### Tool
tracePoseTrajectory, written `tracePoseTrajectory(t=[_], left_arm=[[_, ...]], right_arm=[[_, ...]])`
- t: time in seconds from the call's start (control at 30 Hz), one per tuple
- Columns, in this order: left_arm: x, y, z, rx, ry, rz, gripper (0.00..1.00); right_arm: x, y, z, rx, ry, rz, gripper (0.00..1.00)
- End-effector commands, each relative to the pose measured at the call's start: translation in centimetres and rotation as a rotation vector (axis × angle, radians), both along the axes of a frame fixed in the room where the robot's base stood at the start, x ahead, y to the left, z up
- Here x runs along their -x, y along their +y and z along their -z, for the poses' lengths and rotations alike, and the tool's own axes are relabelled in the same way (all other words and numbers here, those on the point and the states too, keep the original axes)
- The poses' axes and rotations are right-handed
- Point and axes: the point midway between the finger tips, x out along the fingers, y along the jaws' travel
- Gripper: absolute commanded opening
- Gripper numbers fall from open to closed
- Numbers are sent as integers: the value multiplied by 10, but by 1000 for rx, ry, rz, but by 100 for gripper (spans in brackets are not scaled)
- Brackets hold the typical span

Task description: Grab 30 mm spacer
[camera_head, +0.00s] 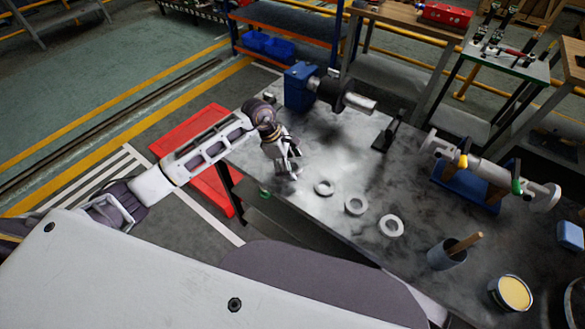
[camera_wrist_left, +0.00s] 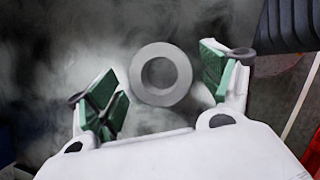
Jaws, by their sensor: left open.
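Three grey ring spacers lie flat in a row on the metal workbench (camera_head: 335,150): a left one (camera_head: 324,193), a middle one (camera_head: 355,212) and a right one (camera_head: 391,233). No size marking is readable on them. My left gripper (camera_head: 291,170) is just left of the left ring, low over the bench. In the left wrist view, my left gripper (camera_wrist_left: 160,85) has its green-padded fingers spread apart. A grey ring (camera_wrist_left: 160,98) shows between them, apart from both pads; I cannot tell which ring it is. My right gripper is not in view.
A blue-ended shaft unit (camera_head: 299,88) stands behind my left gripper, with a black stand (camera_head: 388,135) right of it. A pump assembly (camera_head: 495,175), a cup with a wooden handle (camera_head: 447,257) and a yellow-filled tin (camera_head: 512,294) stand at the right. Bench around the rings is clear.

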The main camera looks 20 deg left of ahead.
Motion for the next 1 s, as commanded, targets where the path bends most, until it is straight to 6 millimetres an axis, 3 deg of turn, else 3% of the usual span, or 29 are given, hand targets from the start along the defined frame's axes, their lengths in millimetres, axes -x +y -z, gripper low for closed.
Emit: tracePoseTrajectory(t=[0.57, 0.9, 1.0], left_arm=[[0, -2, 5, -1, 0, 0, 80], [0, -2, 4, -1, 0, 0, 36], [0, -2, 4, 0, -1, 1, 27]], right_arm=[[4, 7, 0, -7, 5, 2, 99], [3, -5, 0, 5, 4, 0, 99], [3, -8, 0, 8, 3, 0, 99]])
